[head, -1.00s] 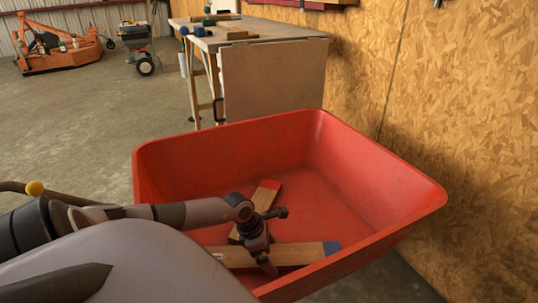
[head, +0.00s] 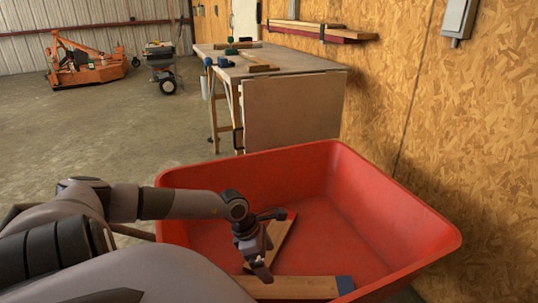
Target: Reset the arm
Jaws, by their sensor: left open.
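My left arm comes in from the left and reaches over the rim of a red tub (head: 345,165). My left gripper (head: 266,247) is open and points down inside the tub, with nothing seen between its fingers. Two wooden pieces lie in the tub beside and below the gripper: one board with a red end (head: 282,236) and one board with a blue end (head: 300,288). The gripper hides part of them, and I cannot tell whether it touches either. My right gripper is not in view.
A workbench (head: 290,75) with clamps and wood pieces on it stands behind the tub. A chipboard wall (head: 490,130) rises on the right, with a wood-laden shelf (head: 322,36). Orange machinery (head: 88,65) and a wheeled spreader (head: 163,65) stand far left. The concrete floor (head: 120,130) between is clear.

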